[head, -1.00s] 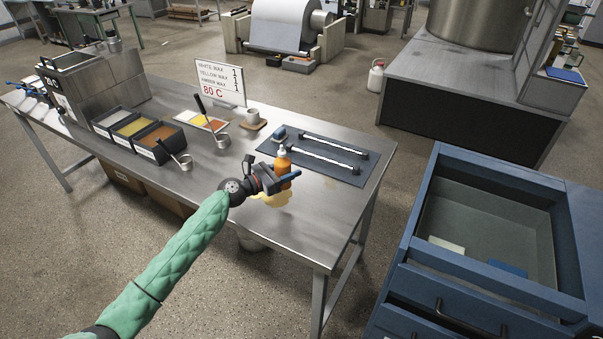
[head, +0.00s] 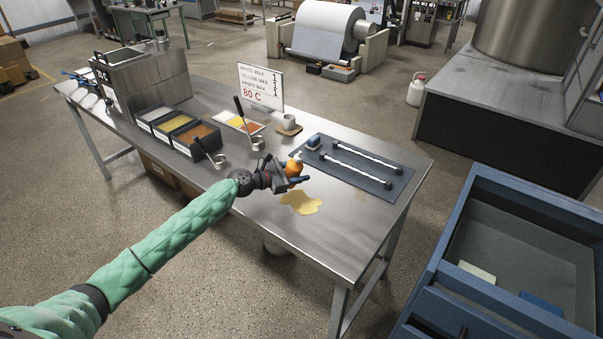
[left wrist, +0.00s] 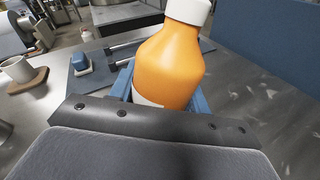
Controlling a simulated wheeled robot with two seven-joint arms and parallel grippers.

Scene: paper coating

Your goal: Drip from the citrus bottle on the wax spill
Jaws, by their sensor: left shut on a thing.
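The citrus bottle is orange with a white cap. In the head view the bottle (head: 294,166) is above the metal table, just behind the wax spill. In the left wrist view the bottle (left wrist: 170,66) fills the middle and looks tilted. My left gripper (head: 290,180) is shut on it, with its blue fingers (left wrist: 198,100) on either side. The wax spill (head: 301,202) is a pale yellow irregular patch on the table, in front of the gripper. I see no drop at the bottle. My right gripper is not in view.
A dark mat (head: 358,166) with two rods lies to the right, with a blue block (head: 314,141) at its corner. A cup (head: 289,121) stands on a coaster behind. Wax trays (head: 195,135) and ladles are at the left. A blue drawer cabinet (head: 470,210) stands at the right.

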